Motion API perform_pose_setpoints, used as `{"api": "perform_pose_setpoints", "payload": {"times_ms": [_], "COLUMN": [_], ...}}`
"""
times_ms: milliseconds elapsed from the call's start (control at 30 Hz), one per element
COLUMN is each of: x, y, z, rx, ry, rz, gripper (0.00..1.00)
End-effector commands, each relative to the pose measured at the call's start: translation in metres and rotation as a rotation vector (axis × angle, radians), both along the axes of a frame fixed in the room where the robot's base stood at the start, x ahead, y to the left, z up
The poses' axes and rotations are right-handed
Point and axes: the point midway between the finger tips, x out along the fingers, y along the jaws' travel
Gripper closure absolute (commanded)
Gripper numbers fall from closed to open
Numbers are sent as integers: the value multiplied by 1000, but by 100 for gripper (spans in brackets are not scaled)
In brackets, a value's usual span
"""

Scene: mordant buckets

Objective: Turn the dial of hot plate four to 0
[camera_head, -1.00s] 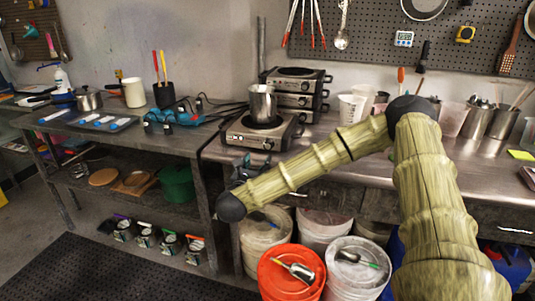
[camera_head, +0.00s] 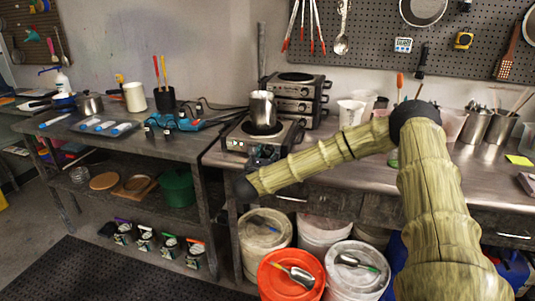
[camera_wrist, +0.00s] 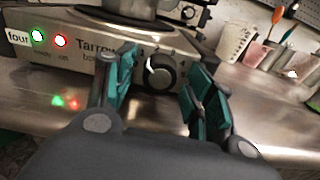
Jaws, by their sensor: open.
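Hot plate four (camera_head: 284,137) stands near the front edge of the metal counter with a metal pot (camera_head: 263,110) on it. In the wrist view its front panel (camera_wrist: 92,38) carries a "four" label, a lit green light (camera_wrist: 37,35) and a lit red light (camera_wrist: 60,41). Its dark round dial (camera_wrist: 160,72) has a pale mark towards its left side; I cannot tell the exact setting. My gripper (camera_wrist: 164,84) is open, with one teal-padded finger on each side of the dial. I cannot tell whether either finger touches it. In the head view my gripper (camera_head: 263,156) is at the hot plate's front.
Stacked hot plates (camera_head: 296,92) stand behind hot plate four. White cups (camera_head: 350,112) stand to the right. Blue devices with cables (camera_head: 188,124) lie on the left table. Below the counter are an orange bucket (camera_head: 276,284) and several white buckets (camera_head: 263,232).

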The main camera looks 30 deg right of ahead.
Motion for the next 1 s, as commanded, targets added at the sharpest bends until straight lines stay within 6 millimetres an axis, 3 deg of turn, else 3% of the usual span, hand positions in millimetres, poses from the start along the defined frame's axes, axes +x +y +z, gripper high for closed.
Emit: {"api": "perform_pose_setpoints", "payload": {"times_ms": [267, 533, 1000], "x": [1, 1, 1], "y": [-1, -1, -1], "z": [0, 0, -2], "rx": [0, 0, -73], "ry": [0, 0, 85], "rz": [0, 0, 0], "gripper": [46, 92, 92]}}
